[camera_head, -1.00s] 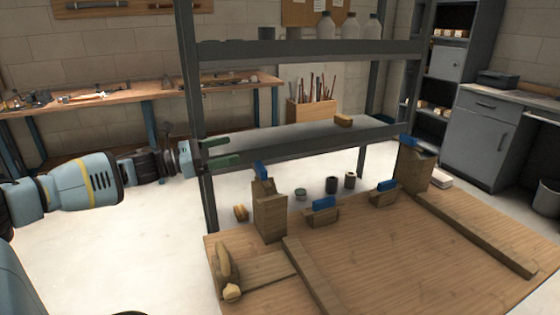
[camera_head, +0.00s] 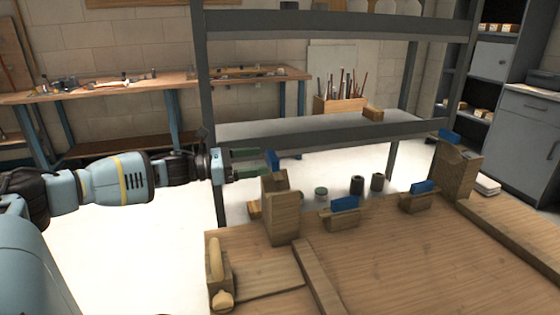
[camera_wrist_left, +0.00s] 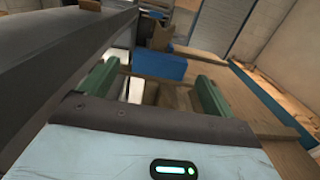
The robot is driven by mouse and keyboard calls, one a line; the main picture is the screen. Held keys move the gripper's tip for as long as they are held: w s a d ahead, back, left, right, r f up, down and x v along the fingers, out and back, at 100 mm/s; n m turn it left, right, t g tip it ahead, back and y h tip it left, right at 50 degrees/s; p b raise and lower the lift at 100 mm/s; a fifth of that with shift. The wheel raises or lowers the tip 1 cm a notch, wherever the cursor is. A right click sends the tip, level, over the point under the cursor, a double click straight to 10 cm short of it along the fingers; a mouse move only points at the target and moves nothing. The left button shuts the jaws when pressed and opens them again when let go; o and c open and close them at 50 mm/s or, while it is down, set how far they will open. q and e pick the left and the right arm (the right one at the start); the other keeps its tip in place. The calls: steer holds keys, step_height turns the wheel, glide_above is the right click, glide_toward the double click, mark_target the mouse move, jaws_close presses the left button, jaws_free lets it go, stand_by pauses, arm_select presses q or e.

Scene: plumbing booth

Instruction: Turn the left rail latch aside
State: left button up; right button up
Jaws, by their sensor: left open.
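The left rail latch (camera_head: 272,160) is a blue piece on top of a wooden post (camera_head: 282,212) at the left of the workbench. My left gripper (camera_head: 262,164) comes in from the left with its two green fingers apart and empty. Its fingertips are close to the latch. In the left wrist view, the blue latch (camera_wrist_left: 172,67) lies ahead, between and just beyond the open fingers (camera_wrist_left: 158,84). I cannot tell whether a finger touches it. My right gripper is not in view.
A grey metal shelf rack (camera_head: 330,132) stands behind the latch. More blue pieces sit on wooden blocks (camera_head: 342,218) and on a taller post (camera_head: 457,170) to the right. A wooden mallet-like tool (camera_head: 215,262) stands at the bench's left edge. The bench middle (camera_head: 400,265) is clear.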

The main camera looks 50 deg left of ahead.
mark_target(269, 159)
arm_select(q)
steer(key=shift+b+x, duration=0.65)
steer(key=shift+x, duration=0.25)
steer(key=shift+p+x, duration=0.45)
steer(key=shift+x, duration=2.05)
steer(key=shift+w, duration=0.1)
steer(key=c, duration=1.4)
